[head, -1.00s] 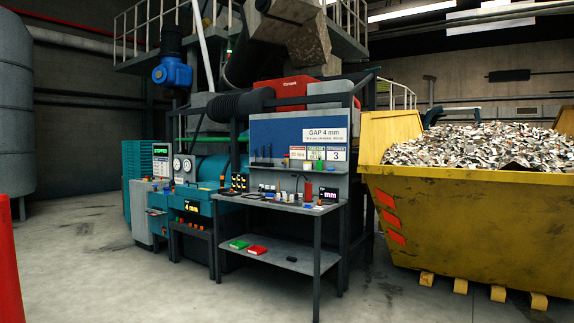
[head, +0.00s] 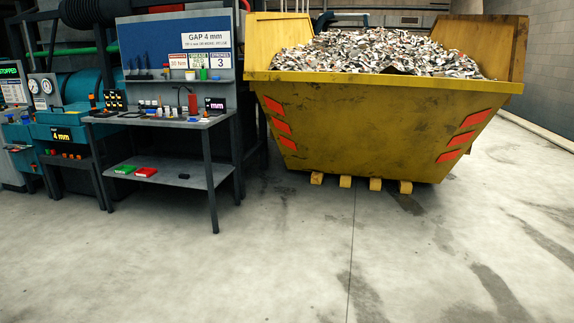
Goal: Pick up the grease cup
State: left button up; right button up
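The workbench (head: 215,122) with small items on its top stands at the left in the head view. Its blue back panel carries signs, one reading "GAP 4 mm" (head: 207,40). Several small bottles, cups and tools stand on the top, too small to tell which is the grease cup. A red upright item (head: 193,103) stands near the right end, beside a small dark display (head: 215,104). Neither of my grippers is in view.
A large yellow skip (head: 372,120) heaped with shredded scrap (head: 380,52) stands right of the bench. Teal machinery (head: 70,125) stands left of it. The lower shelf holds a green (head: 127,169) and a red item (head: 146,172). The concrete floor in front is clear.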

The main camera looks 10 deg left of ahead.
aim_at(166, 74)
jog(key=i+l+u, duration=0.2)
jog(key=i, duration=0.3)
jog(key=i+l+u, duration=0.2)
jog(key=i, duration=0.3)
jog(key=i+j+u, duration=0.2)
jog(key=u, duration=0.25)
jog(key=i+u, duration=0.85)
jog(key=i+l+u, duration=0.1)
jog(key=i+u, duration=0.15)
jog(key=u, duration=0.2)
jog(key=i+u, duration=0.45)
jog(key=i, duration=1.1)
jog(key=i+z, duration=0.4)
jog(key=i, duration=0.15)
jog(key=i+z, duration=0.4)
jog(key=i+j+z, duration=0.4)
jog(key=i, duration=0.2)
jog(key=i+j+z, duration=0.4)
jog(key=i, duration=0.1)
